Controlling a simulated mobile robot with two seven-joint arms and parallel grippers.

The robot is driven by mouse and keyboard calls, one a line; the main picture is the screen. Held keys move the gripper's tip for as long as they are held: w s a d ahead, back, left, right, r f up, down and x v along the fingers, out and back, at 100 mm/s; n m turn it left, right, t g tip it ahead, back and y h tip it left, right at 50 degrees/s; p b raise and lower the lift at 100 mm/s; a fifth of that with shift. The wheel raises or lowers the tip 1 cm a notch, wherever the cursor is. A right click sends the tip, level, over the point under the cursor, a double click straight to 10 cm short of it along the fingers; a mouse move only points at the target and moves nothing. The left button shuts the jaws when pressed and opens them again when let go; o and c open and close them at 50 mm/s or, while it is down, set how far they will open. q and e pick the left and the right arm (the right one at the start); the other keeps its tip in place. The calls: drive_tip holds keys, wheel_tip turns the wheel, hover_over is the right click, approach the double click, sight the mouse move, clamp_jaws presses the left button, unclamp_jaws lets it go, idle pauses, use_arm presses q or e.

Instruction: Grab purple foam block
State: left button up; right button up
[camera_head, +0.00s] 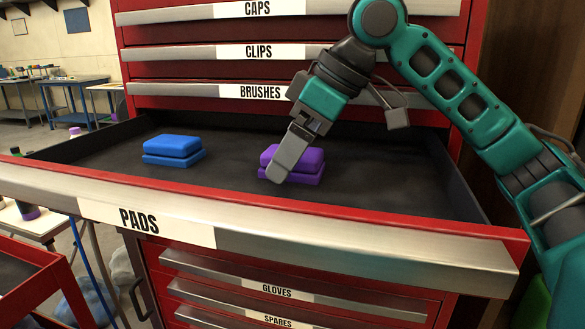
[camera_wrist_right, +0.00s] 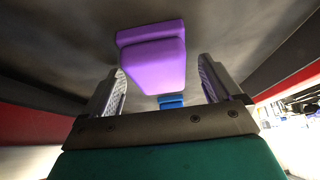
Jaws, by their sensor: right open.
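The purple foam block (camera_head: 305,163) lies in the open drawer labelled PADS, right of the drawer's middle in the head view. My right gripper (camera_head: 283,166) reaches down into the drawer at the block's near left side and hides part of it. In the right wrist view the purple foam block (camera_wrist_right: 154,60) shows ahead, between and beyond the two fingers of my right gripper (camera_wrist_right: 162,85). The fingers stand apart and hold nothing. I cannot tell whether a finger touches the block. My left gripper is not in view.
A blue foam block (camera_head: 173,150) lies to the left in the same drawer, with bare liner between. The drawer's metal front edge (camera_head: 350,246) runs along the near side. Shut drawers labelled CAPS, CLIPS and BRUSHES (camera_head: 200,93) rise behind. A wooden panel stands at the right.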

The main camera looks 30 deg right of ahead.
drive_tip(key=shift+w+a+f, duration=0.1)
drive_tip(key=shift+f, duration=0.1)
drive_tip(key=c, duration=1.1)
drive_tip(key=shift+r, duration=0.1)
